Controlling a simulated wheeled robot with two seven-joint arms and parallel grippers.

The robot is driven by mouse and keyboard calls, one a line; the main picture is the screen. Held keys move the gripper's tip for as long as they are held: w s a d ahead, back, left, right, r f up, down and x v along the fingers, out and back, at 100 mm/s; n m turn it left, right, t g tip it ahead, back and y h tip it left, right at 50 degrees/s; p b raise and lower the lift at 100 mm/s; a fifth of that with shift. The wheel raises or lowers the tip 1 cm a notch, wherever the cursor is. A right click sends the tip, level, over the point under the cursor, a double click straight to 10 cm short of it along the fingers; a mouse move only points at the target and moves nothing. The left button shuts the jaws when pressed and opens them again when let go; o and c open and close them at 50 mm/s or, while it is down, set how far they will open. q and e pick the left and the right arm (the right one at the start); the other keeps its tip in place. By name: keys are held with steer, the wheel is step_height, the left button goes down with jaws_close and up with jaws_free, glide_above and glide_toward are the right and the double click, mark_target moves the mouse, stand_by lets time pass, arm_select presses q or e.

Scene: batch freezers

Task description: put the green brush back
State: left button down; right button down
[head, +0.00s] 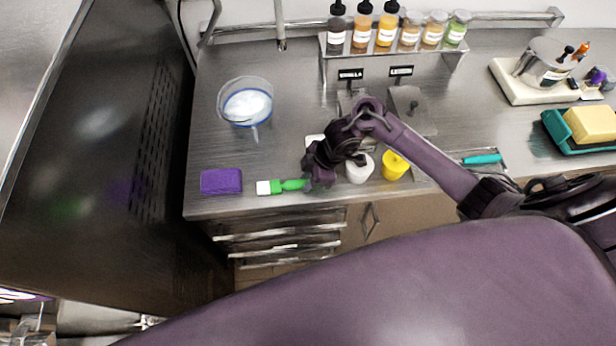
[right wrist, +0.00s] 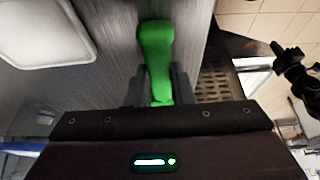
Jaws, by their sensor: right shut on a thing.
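The green brush (head: 290,185) has a green handle and a pale head that points left. It lies along the front of the steel counter, to the right of the purple sponge. My right gripper (head: 308,184) is shut on the brush's handle. In the right wrist view the green brush (right wrist: 157,55) stands out between the two dark fingers of my right gripper (right wrist: 158,84). The end of the handle is hidden by the gripper. I cannot tell whether the brush touches the counter.
A purple sponge (head: 221,181) lies at the front left. A clear bowl (head: 245,88) stands behind it. White (head: 359,170) and yellow (head: 395,165) cups stand right of my gripper. A bottle rack (head: 393,52) is at the back. The counter's left middle is clear.

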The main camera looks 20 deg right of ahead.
steer(key=shift+f, duration=0.1)
steer(key=c, duration=1.3)
jaws_free()
steer(key=shift+o, duration=0.2)
steer(key=shift+d+r, duration=0.15)
steer(key=shift+r, duration=0.2)
steer(key=b+v, duration=0.1)
steer(key=v, duration=1)
steer(key=shift+r, duration=0.3)
steer(key=shift+s+d, duration=0.1)
